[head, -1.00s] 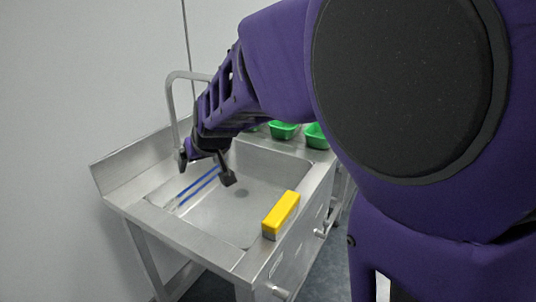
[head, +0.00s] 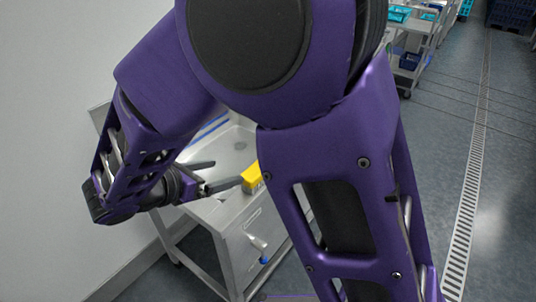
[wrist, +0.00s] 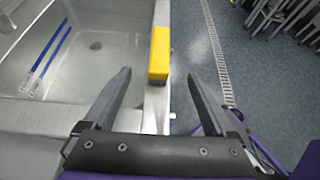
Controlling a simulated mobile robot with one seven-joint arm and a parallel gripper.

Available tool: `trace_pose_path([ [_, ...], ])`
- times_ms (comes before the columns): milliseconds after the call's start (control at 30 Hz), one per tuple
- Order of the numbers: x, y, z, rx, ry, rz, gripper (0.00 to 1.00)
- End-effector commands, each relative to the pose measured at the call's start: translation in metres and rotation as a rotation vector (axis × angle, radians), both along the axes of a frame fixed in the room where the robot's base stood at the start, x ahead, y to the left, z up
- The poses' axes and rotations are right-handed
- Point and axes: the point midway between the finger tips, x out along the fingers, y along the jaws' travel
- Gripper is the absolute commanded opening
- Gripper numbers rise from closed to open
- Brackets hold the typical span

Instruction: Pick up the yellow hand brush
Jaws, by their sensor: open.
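The yellow hand brush (head: 252,176) lies on the front right rim of the steel sink (head: 195,208). My arm hides part of it in the head view. In the wrist view the brush (wrist: 160,50) points away from me, between and just beyond the fingertips. My gripper (head: 228,173) is open and empty, low beside the near end of the brush. In the wrist view its two fingers (wrist: 159,76) stand wide apart, one on each side of the brush's line. I cannot tell whether a finger touches the brush.
Two blue-handled tools (wrist: 50,48) lie in the sink basin. A white wall is close on the left. A floor drain (head: 468,190) runs along the open floor at right. A cart with blue crates (head: 409,61) stands at the back.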

Motion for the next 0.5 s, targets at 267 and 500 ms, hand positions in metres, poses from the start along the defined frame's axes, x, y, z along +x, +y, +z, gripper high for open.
trace_pose_path([
  [267,0.033,-0.027,-0.024,-0.007,-0.001,0.001,0.9],
  [500,0.068,-0.054,-0.047,-0.006,0.0,0.0,0.9],
])
